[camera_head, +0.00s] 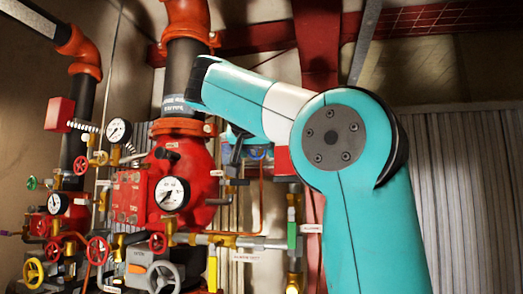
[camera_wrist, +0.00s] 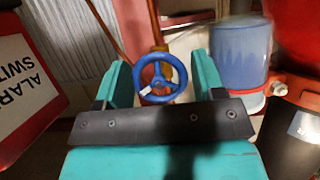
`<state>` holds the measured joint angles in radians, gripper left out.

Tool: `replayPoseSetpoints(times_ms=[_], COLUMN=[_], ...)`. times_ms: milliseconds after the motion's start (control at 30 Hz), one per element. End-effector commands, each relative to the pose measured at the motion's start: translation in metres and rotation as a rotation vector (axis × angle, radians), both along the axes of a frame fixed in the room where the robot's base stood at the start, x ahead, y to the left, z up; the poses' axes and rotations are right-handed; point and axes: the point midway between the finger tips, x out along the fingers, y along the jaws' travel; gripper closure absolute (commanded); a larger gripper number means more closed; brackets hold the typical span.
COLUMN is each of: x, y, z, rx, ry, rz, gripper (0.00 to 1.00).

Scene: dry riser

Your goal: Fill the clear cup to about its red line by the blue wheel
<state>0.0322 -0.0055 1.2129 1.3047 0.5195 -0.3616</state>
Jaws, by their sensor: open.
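The blue wheel (camera_wrist: 160,78) is a small three-spoked handwheel with a white mark on its rim, seen in the middle of the wrist view. My gripper (camera_wrist: 158,70) is open, with one teal finger on each side of the wheel and visible gaps between. I cannot tell how deep the fingers reach. In the head view my arm hides much of this area, and a small blue patch (camera_head: 258,152) shows below my gripper.
A red and white alarm switch sign (camera_wrist: 28,85) is close on the left in the wrist view. A dark pipe (camera_wrist: 300,125) with a red part above is close on the right. Gauges, pipes and a large red valve body (camera_head: 180,165) crowd left of my arm.

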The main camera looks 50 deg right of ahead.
Motion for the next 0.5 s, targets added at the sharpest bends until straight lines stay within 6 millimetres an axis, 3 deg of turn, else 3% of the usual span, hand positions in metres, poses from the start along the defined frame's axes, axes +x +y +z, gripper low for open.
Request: replayPoseSetpoints(times_ms=[67,200,500], x=[0.0001,-0.0001,-0.0013], y=[0.0002,-0.0001,-0.0013], z=[0.0001,0.0002,-0.0033], rx=[0.000,0.000,0.056], ry=[0.000,0.000,-0.145], rz=[0.000,0.000,-0.001], gripper=[0.42,0.72,0.71])
